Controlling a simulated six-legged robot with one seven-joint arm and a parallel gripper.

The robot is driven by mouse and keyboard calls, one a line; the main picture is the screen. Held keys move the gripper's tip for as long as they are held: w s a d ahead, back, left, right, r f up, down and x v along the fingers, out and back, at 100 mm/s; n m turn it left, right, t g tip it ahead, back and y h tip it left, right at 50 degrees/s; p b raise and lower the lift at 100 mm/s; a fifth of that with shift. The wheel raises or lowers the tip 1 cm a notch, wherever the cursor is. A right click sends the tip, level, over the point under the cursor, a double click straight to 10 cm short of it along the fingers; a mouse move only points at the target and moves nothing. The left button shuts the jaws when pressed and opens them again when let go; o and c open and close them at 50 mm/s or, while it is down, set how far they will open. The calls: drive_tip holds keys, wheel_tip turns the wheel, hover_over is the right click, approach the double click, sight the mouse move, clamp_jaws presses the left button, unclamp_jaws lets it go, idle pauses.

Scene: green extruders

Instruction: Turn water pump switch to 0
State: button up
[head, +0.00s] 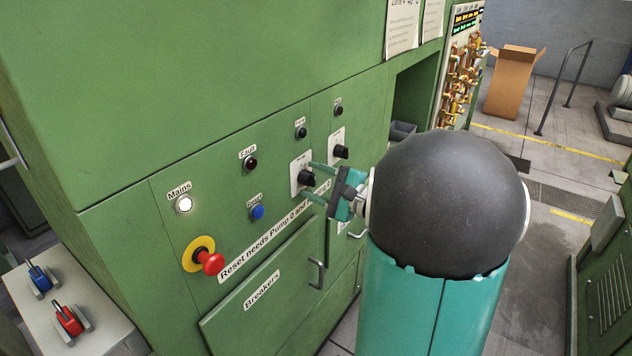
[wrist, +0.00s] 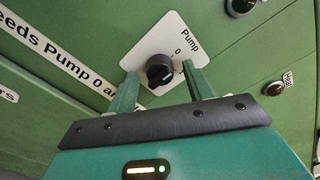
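The pump switch is a black rotary knob (head: 307,179) on a white plate (head: 296,166) on the green cabinet front. In the wrist view the knob (wrist: 160,70) sits on its plate (wrist: 140,52), with "Pump" and a "0" mark printed to its right. The knob's exact setting is hard to read. My gripper (head: 312,181) is open, with its two green fingers on either side of the knob. In the wrist view my gripper (wrist: 159,69) shows a gap between each finger and the knob. Whether the fingertips touch the plate cannot be told.
A second black knob (head: 341,152) is up and right of the switch. A red emergency button (head: 211,262), a white Mains lamp (head: 184,204) and a blue button (head: 257,212) are to the left. A drawer handle (head: 317,273) juts out below.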

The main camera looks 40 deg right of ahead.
drive_tip(key=v, duration=1.4)
drive_tip(key=shift+w, duration=0.1)
